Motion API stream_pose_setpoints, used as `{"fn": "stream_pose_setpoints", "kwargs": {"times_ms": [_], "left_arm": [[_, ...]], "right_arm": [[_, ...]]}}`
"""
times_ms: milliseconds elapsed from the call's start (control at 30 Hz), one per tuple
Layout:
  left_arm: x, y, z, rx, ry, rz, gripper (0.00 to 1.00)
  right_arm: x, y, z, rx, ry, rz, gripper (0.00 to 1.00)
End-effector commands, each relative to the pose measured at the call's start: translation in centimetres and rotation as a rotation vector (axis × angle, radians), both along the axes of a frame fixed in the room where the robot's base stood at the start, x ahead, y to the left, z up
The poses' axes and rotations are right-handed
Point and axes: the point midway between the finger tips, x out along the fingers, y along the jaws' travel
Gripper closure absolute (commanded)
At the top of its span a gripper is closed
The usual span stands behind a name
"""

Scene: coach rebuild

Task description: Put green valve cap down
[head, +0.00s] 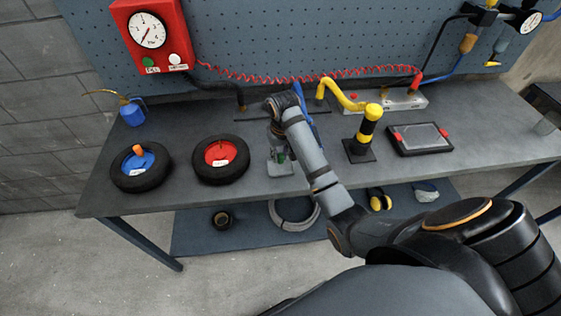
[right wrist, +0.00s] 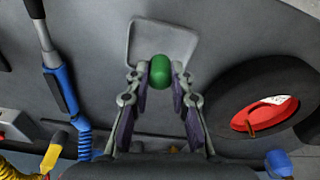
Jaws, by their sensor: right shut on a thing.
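The green valve cap (right wrist: 160,70) is a small rounded green piece between the fingertips of my right gripper (right wrist: 160,76). The gripper is shut on it. In the head view my right gripper (head: 279,150) points down over the bench, and only a sliver of green shows there. A small pale grey tray (head: 279,169) lies on the bench just below the gripper. In the right wrist view the cap overlaps the near edge of this tray (right wrist: 185,38); I cannot tell whether they touch. My left gripper is out of view.
A wheel with a red hub (head: 220,158) lies left of the gripper, and one with a blue hub (head: 140,167) farther left. A yellow-and-black post (head: 367,130) stands to the right, beside a framed panel (head: 420,138). A red gauge box (head: 150,37) hangs behind. The bench's front edge is near.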

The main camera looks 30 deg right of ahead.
Motion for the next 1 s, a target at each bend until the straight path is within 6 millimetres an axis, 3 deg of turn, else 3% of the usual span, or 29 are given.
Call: {"fn": "stream_pose_setpoints", "kwargs": {"times_ms": [200, 567, 600, 767, 1000], "left_arm": [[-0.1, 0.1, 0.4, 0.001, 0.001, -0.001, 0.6], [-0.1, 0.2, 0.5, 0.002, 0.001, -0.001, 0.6], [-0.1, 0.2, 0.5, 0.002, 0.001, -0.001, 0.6], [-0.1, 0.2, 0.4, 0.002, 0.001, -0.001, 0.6], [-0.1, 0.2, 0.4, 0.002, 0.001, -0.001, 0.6]], "right_arm": [[0.2, -0.1, -3.1, -0.001, 0.003, 0.0, 0.95], [0.2, -0.1, -3.6, -0.001, 0.001, 0.0, 0.95], [0.2, -0.1, -3.7, -0.001, 0.002, 0.0, 0.77], [0.2, -0.1, -3.7, -0.001, 0.001, 0.0, 0.56], [0.2, -0.1, -3.7, -0.001, 0.001, 0.0, 0.56]]}}
